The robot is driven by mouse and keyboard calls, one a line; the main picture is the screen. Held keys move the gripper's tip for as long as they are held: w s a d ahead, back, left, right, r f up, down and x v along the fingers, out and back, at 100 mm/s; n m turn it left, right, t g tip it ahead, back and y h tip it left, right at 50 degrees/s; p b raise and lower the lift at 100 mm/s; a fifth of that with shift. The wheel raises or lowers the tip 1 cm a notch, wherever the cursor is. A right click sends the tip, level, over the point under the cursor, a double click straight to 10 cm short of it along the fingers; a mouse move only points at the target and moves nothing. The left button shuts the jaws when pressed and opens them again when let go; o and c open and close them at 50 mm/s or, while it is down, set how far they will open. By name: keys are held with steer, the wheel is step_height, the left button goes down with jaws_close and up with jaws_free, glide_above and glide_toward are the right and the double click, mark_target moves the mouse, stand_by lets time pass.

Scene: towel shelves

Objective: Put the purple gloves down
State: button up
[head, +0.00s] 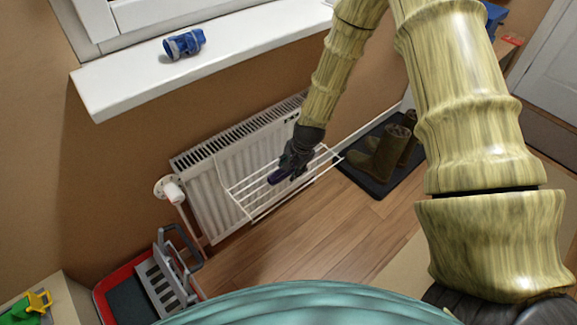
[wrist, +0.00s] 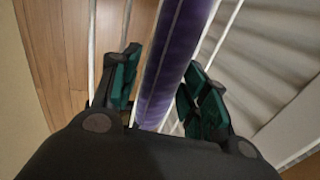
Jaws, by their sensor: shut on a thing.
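The purple gloves (head: 279,176) show in the head view as a small dark purple bundle at the end of my gripper (head: 293,168). In the wrist view the purple gloves (wrist: 178,55) are a long purple roll between the two green-padded fingers of my gripper (wrist: 158,92). My gripper is shut on them. They are over the white wire drying rack (head: 250,212) that hangs on the front of the radiator (head: 205,190). I cannot tell whether the gloves touch the rack's bars. Part of the gloves is hidden by my gripper.
A blue rolled item (head: 184,44) lies on the white window sill (head: 130,84). Boots (head: 381,158) stand on a dark mat (head: 371,187) right of the rack. A red and grey container (head: 108,292) stands at lower left. The wooden floor (head: 290,240) before the rack is clear.

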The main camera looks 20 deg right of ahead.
steer(key=o, duration=1.1)
steer(key=shift+c, duration=0.2)
steer(key=p+v, duration=0.1)
steer(key=v, duration=1.1)
steer(key=s+a+f+n+g, duration=0.1)
steer(key=s+f+n, duration=0.3)
steer(key=s+f, duration=0.3)
steer(key=s+a+f+n+g, duration=0.1)
steer(key=s+f+n, duration=0.4)
steer(key=s, duration=1.1)
steer(key=s+a+f+n+g+h, duration=0.1)
steer(key=s+f+n, duration=0.3)
steer(key=s+f, duration=0.5)
steer(key=s, duration=0.2)
steer(key=shift+s+f+n, duration=0.3)
steer(key=shift+s+f, duration=0.05)
steer(key=shift+f, duration=0.05)
